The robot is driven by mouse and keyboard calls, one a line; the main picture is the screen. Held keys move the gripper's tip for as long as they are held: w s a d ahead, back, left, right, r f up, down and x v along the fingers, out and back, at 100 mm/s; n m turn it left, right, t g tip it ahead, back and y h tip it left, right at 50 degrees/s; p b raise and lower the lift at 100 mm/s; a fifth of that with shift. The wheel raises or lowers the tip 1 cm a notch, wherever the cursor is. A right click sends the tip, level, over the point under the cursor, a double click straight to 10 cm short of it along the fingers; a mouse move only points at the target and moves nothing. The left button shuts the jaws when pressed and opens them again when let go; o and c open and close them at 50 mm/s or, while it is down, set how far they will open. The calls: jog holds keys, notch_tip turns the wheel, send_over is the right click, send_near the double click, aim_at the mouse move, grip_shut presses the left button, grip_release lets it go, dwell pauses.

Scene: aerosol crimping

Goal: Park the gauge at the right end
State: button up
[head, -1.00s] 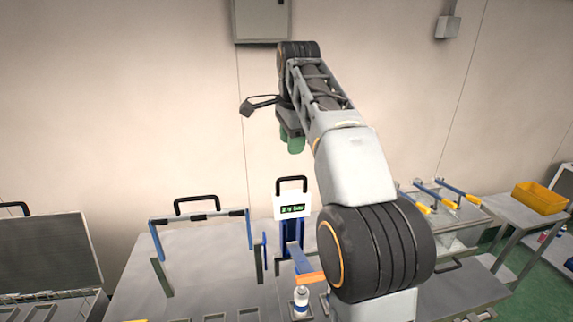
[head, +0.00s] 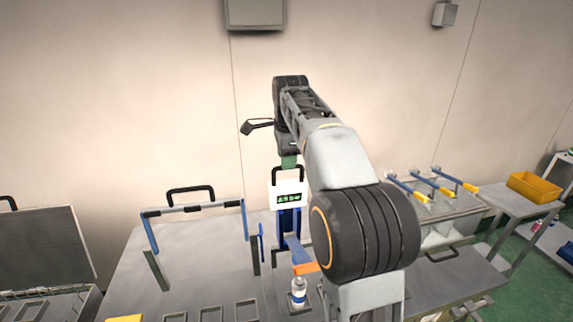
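The gauge (head: 288,199) is a white box with a lit green display and a black handle on top. It stands at the middle of the bench, by a blue post (head: 290,228). A white bottle (head: 298,291) stands below it, under an orange-tipped blue arm (head: 304,267). My gripper (head: 289,163), with green fingers, is right above the gauge's handle. The fingertips overlap the top of the handle in the picture; I cannot tell whether they touch it or how far they are apart.
A blue-and-grey frame with a black handle (head: 190,207) stands on the bench (head: 128,286) at left. At right are yellow-tipped blue levers (head: 432,184) and a yellow bin (head: 535,187) on a side table. My arm hides part of the bench right of the gauge.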

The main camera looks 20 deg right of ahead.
jog(key=shift+w+f, duration=0.2)
jog(key=shift+f, duration=0.85)
grip_shut()
